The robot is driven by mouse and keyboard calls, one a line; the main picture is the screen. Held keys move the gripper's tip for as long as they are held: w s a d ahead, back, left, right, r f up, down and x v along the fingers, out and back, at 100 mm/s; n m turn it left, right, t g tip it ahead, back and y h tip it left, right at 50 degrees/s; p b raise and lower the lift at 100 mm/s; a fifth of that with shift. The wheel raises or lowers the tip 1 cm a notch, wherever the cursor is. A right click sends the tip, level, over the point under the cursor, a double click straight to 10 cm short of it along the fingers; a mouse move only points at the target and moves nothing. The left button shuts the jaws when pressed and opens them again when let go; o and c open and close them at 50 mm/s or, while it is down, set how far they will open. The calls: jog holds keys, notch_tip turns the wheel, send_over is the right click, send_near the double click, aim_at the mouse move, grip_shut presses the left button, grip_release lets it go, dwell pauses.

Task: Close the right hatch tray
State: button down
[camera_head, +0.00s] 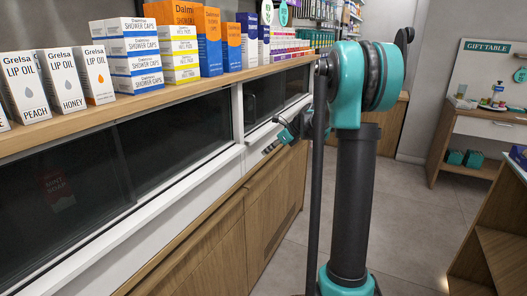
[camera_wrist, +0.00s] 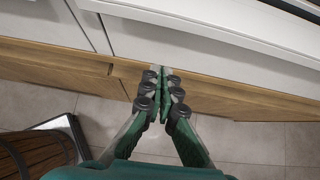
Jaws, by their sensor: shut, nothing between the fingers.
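The right hatch tray has a white front (camera_head: 262,137) under the dark right window in the head view. Its white panel (camera_wrist: 205,42) also fills the upper right of the wrist view, right of a narrow seam. The panel looks about in line with the left tray's front (camera_wrist: 45,27); any small gap is not clear.
A wooden shelf (camera_head: 150,104) with several product boxes runs above the dark windows. Wooden cabinet doors (camera_head: 220,245) lie below the trays. Grey floor (camera_head: 408,215) is open to the right, with a gift table (camera_head: 485,127) at the back and wooden shelving (camera_head: 490,240) at the right edge.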

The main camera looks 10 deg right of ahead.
jog(key=v, duration=1)
jog(key=s+f+n+h, duration=0.2)
jog(key=s+f+n, duration=0.5)
jog(key=s, duration=0.4)
jog(key=s+f+n+h, duration=0.3)
jog(key=s+f+n, duration=0.5)
jog(key=s, duration=0.3)
jog(key=s+f+n+h, duration=0.2)
jog(key=s+f+n, duration=0.5)
jog(key=s, duration=0.5)
jog(key=n, duration=0.2)
jog(key=shift+d+f+n+g, duration=0.25)
jog(key=shift+n+g, duration=0.15)
jog(key=shift+s, duration=0.15)
